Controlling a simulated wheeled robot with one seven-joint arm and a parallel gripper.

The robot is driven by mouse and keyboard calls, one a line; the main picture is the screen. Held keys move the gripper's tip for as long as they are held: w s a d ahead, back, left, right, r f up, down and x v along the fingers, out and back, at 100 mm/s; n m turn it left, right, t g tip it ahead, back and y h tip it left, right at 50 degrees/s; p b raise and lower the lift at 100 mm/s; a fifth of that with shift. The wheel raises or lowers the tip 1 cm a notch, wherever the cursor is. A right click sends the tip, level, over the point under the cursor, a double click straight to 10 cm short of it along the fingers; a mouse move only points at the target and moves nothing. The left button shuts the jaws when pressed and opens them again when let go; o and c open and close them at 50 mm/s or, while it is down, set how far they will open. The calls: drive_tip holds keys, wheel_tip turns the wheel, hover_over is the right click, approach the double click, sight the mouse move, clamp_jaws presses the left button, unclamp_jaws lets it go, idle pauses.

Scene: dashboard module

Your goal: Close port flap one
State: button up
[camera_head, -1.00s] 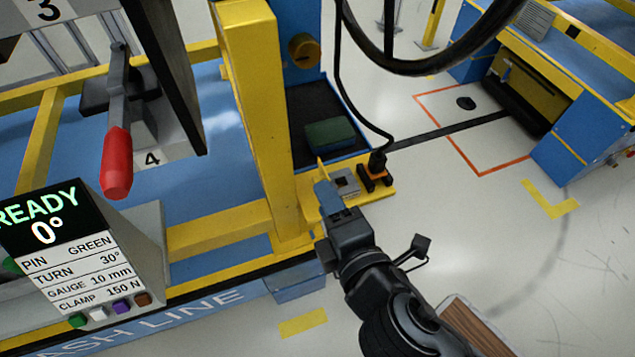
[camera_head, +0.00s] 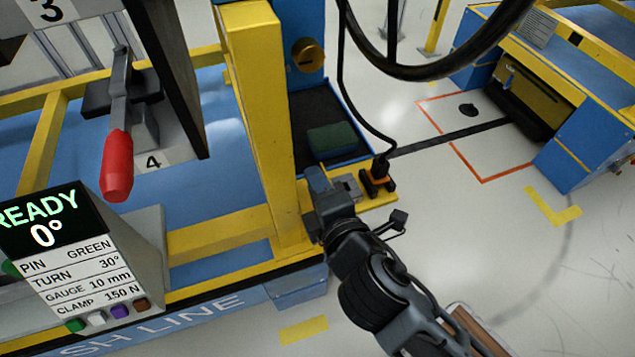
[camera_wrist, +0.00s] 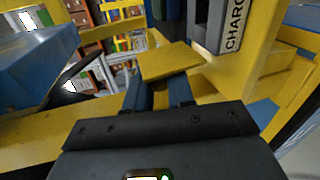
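The yellow ledge (camera_head: 380,203) carries a grey port block (camera_head: 348,187) beside an orange-and-black cable socket (camera_head: 378,182). My gripper (camera_head: 317,180) is over the left end of this ledge, just left of the port block, and hides part of it. In the wrist view, a small flat yellow plate (camera_wrist: 170,62), seemingly the port flap, lies right at the tips of my two blue fingers (camera_wrist: 160,85). A narrow gap shows between the fingers, with nothing clearly gripped. I cannot tell whether they touch the plate. The flap's hinge and port opening are hidden.
A yellow post (camera_head: 262,120) stands close left of my gripper. A black cable (camera_head: 345,100) hangs down to the socket. A green block (camera_head: 331,138) lies in a dark tray behind. In the wrist view, a grey box labelled "CHARG" (camera_wrist: 215,25) is beyond the plate.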

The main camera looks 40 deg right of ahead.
sight(353, 190)
clamp_jaws()
drive_tip(key=shift+d, duration=0.1)
drive_tip(key=shift+s+d+r+m+y+p, duration=0.15)
drive_tip(key=shift+d+r+m+y+p, duration=0.2)
drive_tip(key=shift+m+p, duration=0.35)
drive_tip(key=shift+s+d+m+t+y+p, duration=0.15)
drive_tip(key=shift+d+m+t+y+p, duration=0.25)
drive_tip(key=shift+m, duration=0.7)
drive_tip(key=d+m, duration=0.1)
drive_tip(key=d+m+y+p, duration=0.1)
drive_tip(key=m, duration=0.1)
drive_tip(key=shift+s+f+m+t, duration=0.1)
drive_tip(key=shift+s+m+t, duration=0.2)
drive_tip(key=m, duration=0.1)
drive_tip(key=d+m, duration=0.1)
drive_tip(key=f+m+t+y+p, duration=0.1)
drive_tip(key=shift+s+d+m, duration=0.25)
drive_tip(key=shift+m, duration=0.15)
drive_tip(key=m, duration=0.1)
drive_tip(key=d+f+m+t, duration=0.1)
drive_tip(key=m, duration=0.2)
drive_tip(key=shift+s+d+f+m+t+b, duration=0.2)
drive_tip(key=shift+f+m+t+b, duration=0.1)
drive_tip(key=shift+f+m+b, duration=0.1)
